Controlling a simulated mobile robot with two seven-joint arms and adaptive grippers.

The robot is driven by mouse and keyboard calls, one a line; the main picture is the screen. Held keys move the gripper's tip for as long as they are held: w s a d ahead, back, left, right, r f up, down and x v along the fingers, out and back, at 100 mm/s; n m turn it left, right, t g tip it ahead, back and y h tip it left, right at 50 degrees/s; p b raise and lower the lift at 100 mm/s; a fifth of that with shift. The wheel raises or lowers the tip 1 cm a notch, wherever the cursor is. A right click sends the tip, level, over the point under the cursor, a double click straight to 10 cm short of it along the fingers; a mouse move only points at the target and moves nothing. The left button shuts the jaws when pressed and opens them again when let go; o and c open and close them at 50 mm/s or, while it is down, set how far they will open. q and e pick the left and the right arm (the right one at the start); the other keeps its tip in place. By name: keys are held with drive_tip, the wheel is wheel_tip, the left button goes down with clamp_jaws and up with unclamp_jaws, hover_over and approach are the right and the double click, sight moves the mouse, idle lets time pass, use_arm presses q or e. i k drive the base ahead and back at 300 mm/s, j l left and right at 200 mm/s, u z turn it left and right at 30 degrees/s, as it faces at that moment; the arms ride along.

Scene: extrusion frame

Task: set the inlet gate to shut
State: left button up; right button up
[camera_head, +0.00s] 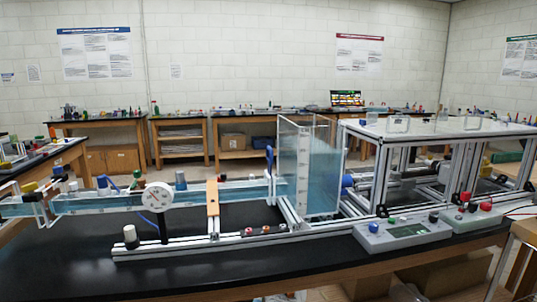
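A clear flume channel (110,201) with blue water runs from the left edge to a tall clear tank (310,170), which is partly filled with blue water. A blue upright handle (269,158) stands where the channel meets the tank. Another blue handle (102,183) stands on the channel farther left. A blue round knob (348,183) is on the tank's right side. No label shows which of these is the inlet gate, and I cannot tell its setting. Neither of my grippers is clearly in view.
A round dial gauge (157,196) stands on the channel. A grey control box (403,232) with a display and a second box (472,217) with red buttons sit at the right front. An aluminium extrusion frame (440,130) stands behind them. The black bench top (60,265) is bare at front left.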

sight(270, 150)
drive_tip(key=i+j+u, duration=0.1)
drive_tip(key=u, duration=0.3)
drive_tip(key=i+u, duration=0.3)
drive_tip(key=u, duration=0.15)
